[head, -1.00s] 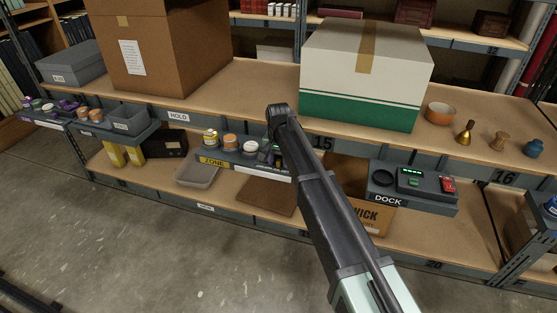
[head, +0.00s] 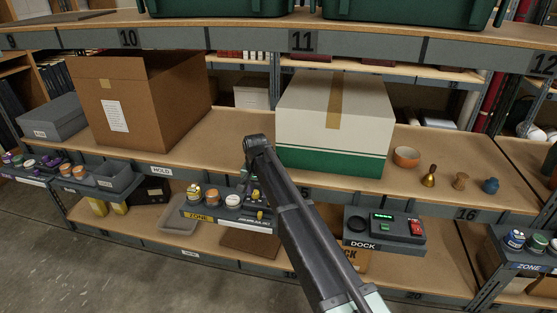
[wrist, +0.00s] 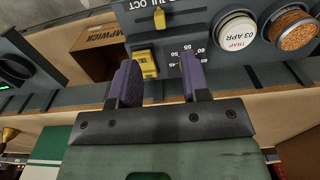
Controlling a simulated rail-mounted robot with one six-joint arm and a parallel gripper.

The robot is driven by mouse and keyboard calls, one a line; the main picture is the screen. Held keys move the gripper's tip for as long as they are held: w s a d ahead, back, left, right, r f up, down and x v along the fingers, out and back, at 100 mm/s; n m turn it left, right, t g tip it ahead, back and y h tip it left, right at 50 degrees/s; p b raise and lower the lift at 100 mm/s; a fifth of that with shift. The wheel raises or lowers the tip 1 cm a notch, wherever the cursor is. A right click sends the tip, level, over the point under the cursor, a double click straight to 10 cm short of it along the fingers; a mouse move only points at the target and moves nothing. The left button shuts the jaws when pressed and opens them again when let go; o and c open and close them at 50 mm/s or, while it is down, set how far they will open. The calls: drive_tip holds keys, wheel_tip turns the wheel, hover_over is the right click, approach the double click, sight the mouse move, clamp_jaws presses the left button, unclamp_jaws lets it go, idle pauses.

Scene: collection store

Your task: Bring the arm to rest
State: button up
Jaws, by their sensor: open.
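My gripper (wrist: 160,78) shows in the wrist view with its two purple fingers apart and nothing between them. Beyond the fingers is a grey panel (wrist: 175,88) with a number scale and a yellow slider knob (wrist: 145,62); I cannot tell the exact gap to it. In the head view my dark arm (head: 295,215) reaches forward from the lower right, its bent joint in front of the main shelf. The gripper is mostly hidden there, near the grey ledge (head: 232,222) marked ZONE.
Jars (head: 194,193) stand on the ledge. A brown box (head: 150,105) and a cream-green box (head: 335,125) stand on the main shelf. The DOCK unit (head: 385,226) is right of the arm. An upper shelf edge (head: 215,39) crosses above. Floor at lower left is clear.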

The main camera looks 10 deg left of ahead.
drive_tip(key=s+d, duration=0.9)
drive_tip(key=d, duration=0.4)
drive_tip(key=s+d, duration=0.8)
drive_tip(key=d, duration=0.5)
drive_tip(key=s+d, duration=0.9)
drive_tip(key=d, duration=0.5)
wheel_tip(320, 180, up, 16)
drive_tip(key=p, duration=1.6)
drive_tip(key=shift+w+d, duration=0.2)
drive_tip(key=shift+w, duration=0.25)
